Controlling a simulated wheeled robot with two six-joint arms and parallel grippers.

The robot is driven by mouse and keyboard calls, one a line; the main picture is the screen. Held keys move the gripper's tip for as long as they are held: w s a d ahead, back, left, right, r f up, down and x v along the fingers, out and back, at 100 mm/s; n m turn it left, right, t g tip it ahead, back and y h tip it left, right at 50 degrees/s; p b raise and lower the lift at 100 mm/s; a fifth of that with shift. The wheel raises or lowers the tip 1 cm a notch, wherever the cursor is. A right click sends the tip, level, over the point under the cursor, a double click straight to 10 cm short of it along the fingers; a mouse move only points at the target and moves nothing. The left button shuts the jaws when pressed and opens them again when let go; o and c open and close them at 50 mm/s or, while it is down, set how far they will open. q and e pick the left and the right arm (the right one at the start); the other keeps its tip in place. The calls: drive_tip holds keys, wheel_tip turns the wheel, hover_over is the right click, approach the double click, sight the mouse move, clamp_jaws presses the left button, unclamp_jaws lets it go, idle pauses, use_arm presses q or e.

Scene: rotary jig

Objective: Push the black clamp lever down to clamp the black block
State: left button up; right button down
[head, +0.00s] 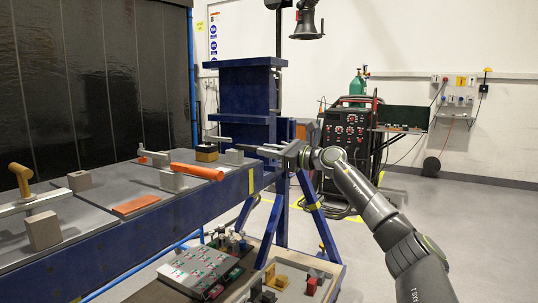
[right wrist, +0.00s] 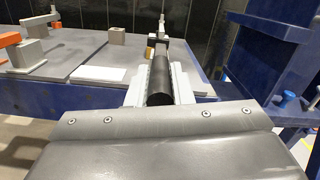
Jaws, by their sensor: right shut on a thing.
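The black clamp lever's round handle (right wrist: 160,80) lies between the two pale fingers of my right gripper (right wrist: 159,88) in the right wrist view. My right gripper (head: 264,151) is shut on it at the right end of the bench, in the head view. The handle points away from the gripper towards a clamp at the table. A small dark block with yellow on it (head: 206,153) sits near that clamp, left of the gripper. Whether the clamp touches it is too small to tell. My left gripper is not in view.
A blue column (head: 247,100) rises behind the clamp. A lower shelf holds a panel (head: 205,268) and a parts tray.

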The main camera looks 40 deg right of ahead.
drive_tip(key=shift+f, duration=0.15)
idle(0.4)
drive_tip(key=c, duration=1.3)
unclamp_jaws()
drive_tip(key=shift+s, duration=0.1)
